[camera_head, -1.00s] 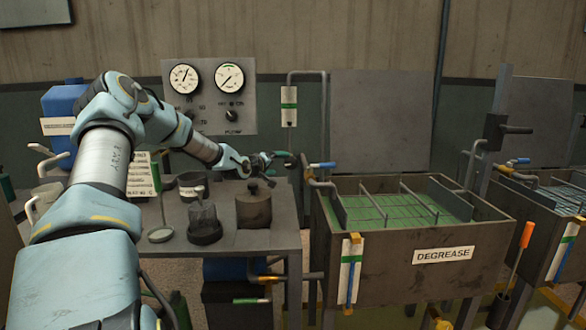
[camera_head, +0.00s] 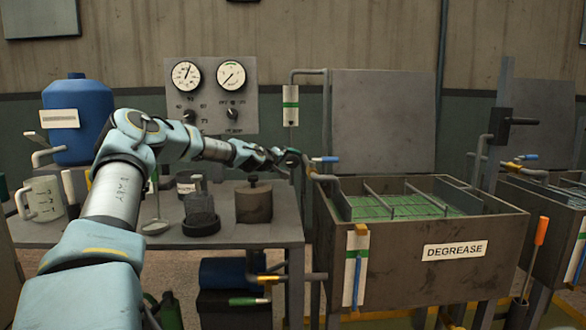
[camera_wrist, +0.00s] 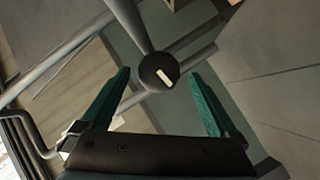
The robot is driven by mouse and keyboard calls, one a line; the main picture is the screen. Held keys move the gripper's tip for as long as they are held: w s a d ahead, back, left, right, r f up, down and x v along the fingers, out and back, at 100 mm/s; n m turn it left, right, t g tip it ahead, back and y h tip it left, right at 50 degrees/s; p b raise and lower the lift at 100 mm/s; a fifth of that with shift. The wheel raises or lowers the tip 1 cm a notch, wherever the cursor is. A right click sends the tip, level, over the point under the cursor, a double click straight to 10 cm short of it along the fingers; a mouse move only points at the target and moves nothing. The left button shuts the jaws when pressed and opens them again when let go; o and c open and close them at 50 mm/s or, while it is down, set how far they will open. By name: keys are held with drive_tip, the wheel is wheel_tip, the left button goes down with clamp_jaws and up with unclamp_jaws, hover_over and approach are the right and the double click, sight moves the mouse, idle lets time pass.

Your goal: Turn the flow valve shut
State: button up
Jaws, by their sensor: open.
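My gripper (camera_head: 290,156) is at the right end of my stretched arm, close to the pipework left of the degrease tank. In the wrist view its two teal fingers (camera_wrist: 161,74) are spread apart. A dark round hub with a white mark (camera_wrist: 157,76) and grey spoke-like bars shows between the fingertips. The fingers do not visibly touch it, and the gap in depth is unclear. I take this hub for the flow valve, but the head view hides it behind the gripper. A blue-handled lever (camera_head: 326,159) sits just right of the gripper.
The gauge panel (camera_head: 210,70) is behind the arm. The bench (camera_head: 265,232) below holds a lidded pot (camera_head: 253,205), dark cup (camera_head: 201,222) and white mug (camera_head: 40,198). The degrease tank (camera_head: 380,250) stands to the right. A vertical pipe (camera_head: 326,110) rises behind the gripper.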

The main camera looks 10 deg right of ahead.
sight(290, 160)
drive_tip(key=shift+p+x, duration=0.45)
drive_tip(key=shift+x, duration=1.45)
drive_tip(key=shift+r, duration=0.1)
drive_tip(key=shift+d, duration=0.1)
drive_tip(key=c, duration=1.3)
